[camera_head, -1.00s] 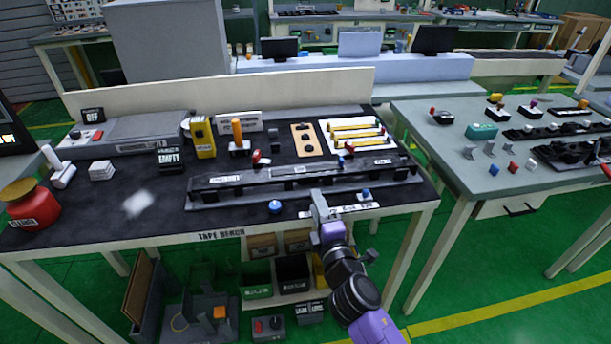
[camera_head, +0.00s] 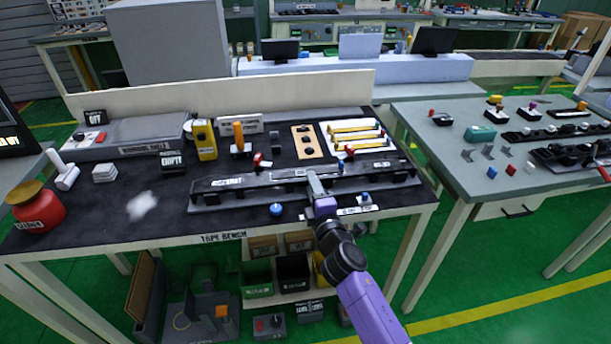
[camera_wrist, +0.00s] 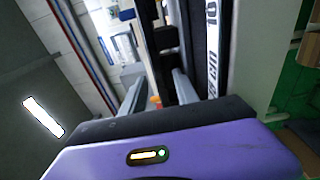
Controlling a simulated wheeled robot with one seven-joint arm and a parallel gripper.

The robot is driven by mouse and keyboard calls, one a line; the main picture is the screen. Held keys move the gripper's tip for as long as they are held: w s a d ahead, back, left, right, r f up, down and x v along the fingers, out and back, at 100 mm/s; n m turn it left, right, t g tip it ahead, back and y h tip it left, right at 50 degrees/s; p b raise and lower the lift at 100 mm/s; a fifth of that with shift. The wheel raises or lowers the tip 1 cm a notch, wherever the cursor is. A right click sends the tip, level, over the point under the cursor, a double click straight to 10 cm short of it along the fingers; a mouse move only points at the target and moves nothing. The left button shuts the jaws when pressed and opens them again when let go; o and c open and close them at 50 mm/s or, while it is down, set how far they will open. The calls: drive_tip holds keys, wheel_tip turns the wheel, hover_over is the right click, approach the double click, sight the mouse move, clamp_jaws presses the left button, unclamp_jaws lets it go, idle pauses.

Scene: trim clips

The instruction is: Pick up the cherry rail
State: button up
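No rail that I can clearly tell is cherry shows. Several yellow rails (camera_head: 352,130) lie on a white board at the back right of the bench, and a small red piece (camera_head: 350,149) sits before them. A long dark fixture (camera_head: 235,194) runs along the bench front. My gripper (camera_head: 313,178) is over the right half of this fixture, pointing away from me; I cannot tell whether it touches. In the wrist view my gripper (camera_wrist: 158,92) has its two fingers apart, with a small orange-red spot (camera_wrist: 155,100) visible between them.
A blue knob (camera_head: 277,210) stands left of my gripper and another blue knob (camera_head: 364,197) right of it. A red item (camera_head: 258,159) stands behind the fixture. A yellow device (camera_head: 203,139) stands farther back.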

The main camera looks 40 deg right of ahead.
clamp_jaws()
idle(1.3)
